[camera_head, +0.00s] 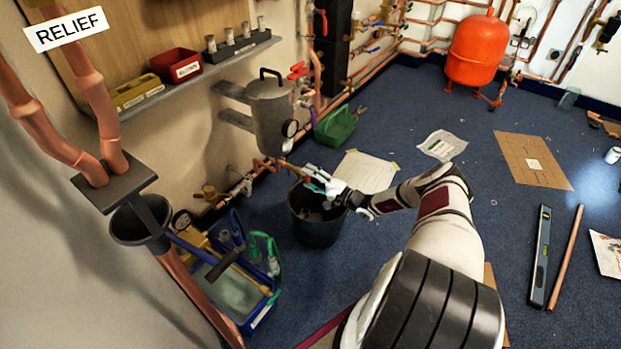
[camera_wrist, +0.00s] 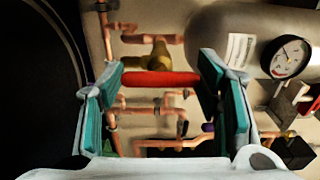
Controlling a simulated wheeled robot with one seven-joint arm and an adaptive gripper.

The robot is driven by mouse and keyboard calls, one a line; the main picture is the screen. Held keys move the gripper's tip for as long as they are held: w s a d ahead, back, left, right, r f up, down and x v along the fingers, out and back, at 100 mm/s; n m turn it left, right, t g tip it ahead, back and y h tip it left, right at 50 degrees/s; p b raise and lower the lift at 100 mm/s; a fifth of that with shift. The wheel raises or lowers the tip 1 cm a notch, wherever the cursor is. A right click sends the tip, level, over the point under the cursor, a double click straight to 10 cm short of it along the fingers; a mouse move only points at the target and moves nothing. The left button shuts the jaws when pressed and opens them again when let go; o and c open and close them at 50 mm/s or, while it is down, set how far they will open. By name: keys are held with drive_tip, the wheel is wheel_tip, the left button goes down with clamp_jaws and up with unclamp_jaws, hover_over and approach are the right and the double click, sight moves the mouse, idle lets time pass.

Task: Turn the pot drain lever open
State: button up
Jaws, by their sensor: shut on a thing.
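The grey pot (camera_head: 272,118) with a black handle and a round gauge stands against the wall in the head view. Its brass drain valve (camera_head: 289,166) is low on its side. In the wrist view the brass valve (camera_wrist: 156,58) carries a red lever (camera_wrist: 160,79), which lies crosswise between my teal finger pads. My gripper (camera_wrist: 163,78) is shut on the red lever, with a pad at each end of it. In the head view my gripper (camera_head: 313,178) is just below the pot, and the lever is mostly hidden there.
A black bucket (camera_head: 316,226) stands on the floor beneath my gripper. A green caddy (camera_head: 336,128) is behind, and a blue tool tray (camera_head: 232,293) is at left. Copper pipes (camera_wrist: 165,145) run behind the lever.

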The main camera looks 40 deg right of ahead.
idle(0.3)
drive_tip(key=o, duration=1.2)
drive_tip(key=shift+c, duration=0.2)
drive_tip(key=shift+s, duration=0.1)
drive_tip(key=v, duration=1.1)
drive_tip(key=shift+s, duration=0.4)
drive_tip(key=shift+d, duration=0.1)
